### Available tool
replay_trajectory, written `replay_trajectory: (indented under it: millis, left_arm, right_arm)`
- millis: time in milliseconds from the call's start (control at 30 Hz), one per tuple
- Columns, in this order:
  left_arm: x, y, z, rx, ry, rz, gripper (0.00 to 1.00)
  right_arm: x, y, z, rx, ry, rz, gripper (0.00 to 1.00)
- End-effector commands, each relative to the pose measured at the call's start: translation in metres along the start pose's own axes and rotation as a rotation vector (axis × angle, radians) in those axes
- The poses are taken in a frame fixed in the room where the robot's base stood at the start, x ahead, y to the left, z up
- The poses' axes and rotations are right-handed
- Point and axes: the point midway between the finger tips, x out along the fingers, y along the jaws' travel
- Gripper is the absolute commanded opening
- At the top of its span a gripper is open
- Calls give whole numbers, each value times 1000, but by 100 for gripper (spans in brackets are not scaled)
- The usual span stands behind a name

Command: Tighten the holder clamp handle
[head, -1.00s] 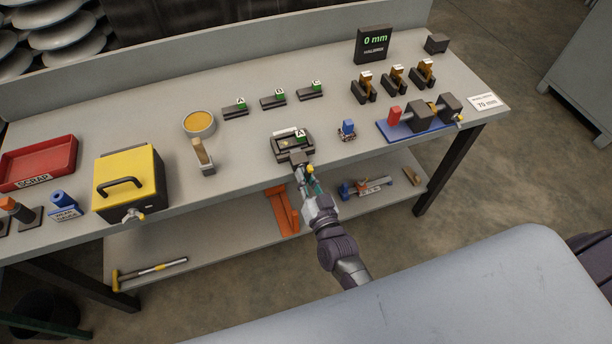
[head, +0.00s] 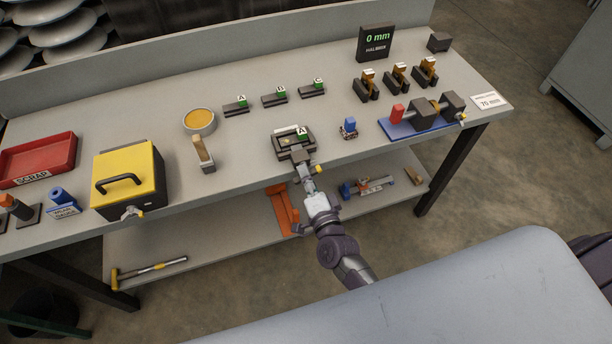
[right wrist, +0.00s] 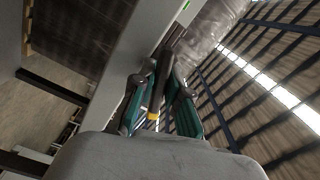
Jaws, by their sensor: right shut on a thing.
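The dark holder (head: 282,148) with a tag marked A sits at the front edge of the bench. Its clamp handle sticks out toward me and ends in a yellow tip (head: 318,169). My right gripper (head: 309,184) is at the handle, just off the bench's front edge. In the right wrist view its teal fingers (right wrist: 160,95) are shut around a dark bar, and the yellow tip (right wrist: 153,115) shows between them. The exact contact is partly hidden. My left gripper is not in view.
A blue-topped piece (head: 349,126) stands right of the holder, and a brush-like tool (head: 204,155) left of it. A blue fixture (head: 400,131) is farther right. An orange item (head: 281,210) lies on the lower shelf. The bench front between the brush-like tool and holder is clear.

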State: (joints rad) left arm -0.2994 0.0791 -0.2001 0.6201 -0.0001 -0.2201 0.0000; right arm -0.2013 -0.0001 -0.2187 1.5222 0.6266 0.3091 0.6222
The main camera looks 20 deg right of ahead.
Motion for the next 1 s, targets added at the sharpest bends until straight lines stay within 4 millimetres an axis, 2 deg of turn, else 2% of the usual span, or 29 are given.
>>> replay_trajectory:
  millis: [200, 400, 1000]
  left_arm:
    - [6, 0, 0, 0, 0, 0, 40]
    - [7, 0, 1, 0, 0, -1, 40]
    - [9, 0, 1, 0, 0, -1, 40]
  right_arm:
    - [0, 1, 0, 153, 1, 1, 0]
    - [0, 0, 0, 224, 1, 1, 0]
    - [0, 0, 0, 273, 1, 1, 0]
